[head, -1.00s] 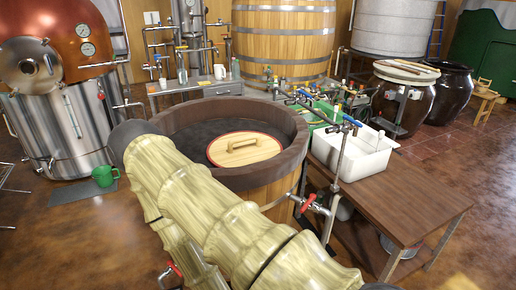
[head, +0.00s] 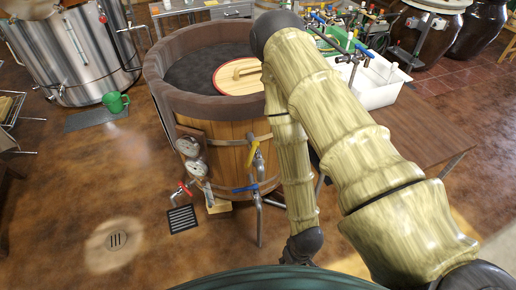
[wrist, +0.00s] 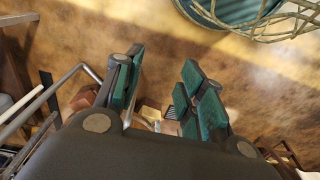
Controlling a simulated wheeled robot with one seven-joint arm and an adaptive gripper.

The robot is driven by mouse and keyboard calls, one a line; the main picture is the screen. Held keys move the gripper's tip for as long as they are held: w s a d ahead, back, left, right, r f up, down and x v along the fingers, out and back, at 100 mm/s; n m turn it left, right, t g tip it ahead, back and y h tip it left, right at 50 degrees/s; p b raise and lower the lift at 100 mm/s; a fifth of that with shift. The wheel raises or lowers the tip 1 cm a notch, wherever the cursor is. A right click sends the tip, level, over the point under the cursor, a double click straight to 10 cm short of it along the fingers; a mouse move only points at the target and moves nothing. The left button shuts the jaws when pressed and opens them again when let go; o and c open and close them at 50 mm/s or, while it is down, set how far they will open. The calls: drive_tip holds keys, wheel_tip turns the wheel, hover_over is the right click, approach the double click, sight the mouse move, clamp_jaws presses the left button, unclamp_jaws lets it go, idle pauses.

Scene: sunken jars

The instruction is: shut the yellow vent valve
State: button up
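A yellow-handled valve (head: 253,153) is on the side of the wooden tub (head: 228,160) in the head view, just left of my bamboo-like arm. Its lever slants steeply, upper end to the right. I cannot tell from it whether the valve is open. In the wrist view my gripper (wrist: 163,88) is open and empty, its two green-padded fingers well apart above the brown floor. The yellow valve cannot be made out in the wrist view. In the head view the fingers cannot be made out.
A blue-handled valve (head: 245,188) is below the yellow one, and a red-handled valve (head: 186,188) is lower left. Gauges (head: 188,147) are on the tub. A floor grate (head: 182,218) lies in front. A wooden table (head: 425,130) stands right.

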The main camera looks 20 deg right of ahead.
drive_tip(key=w+a+r+n+y+p, duration=0.1)
drive_tip(key=w+r+n+p, duration=0.15)
drive_tip(key=w+r, duration=0.3)
drive_tip(key=n+p, duration=0.1)
drive_tip(key=n, duration=2.5)
approach(250, 157)
drive_tip(key=shift+t, duration=0.4)
drive_tip(key=shift+a+f+p, duration=0.15)
drive_tip(key=shift+f+p, duration=0.1)
drive_tip(key=shift+f, duration=1.2)
drive_tip(key=shift+a+f+p, duration=0.2)
drive_tip(key=shift+f+p, duration=0.1)
drive_tip(key=shift+f, duration=1.2)
drive_tip(key=shift+a+f+p, duration=0.15)
drive_tip(key=shift+f+p, duration=0.1)
drive_tip(key=shift+f, duration=1.2)
clamp_jaws()
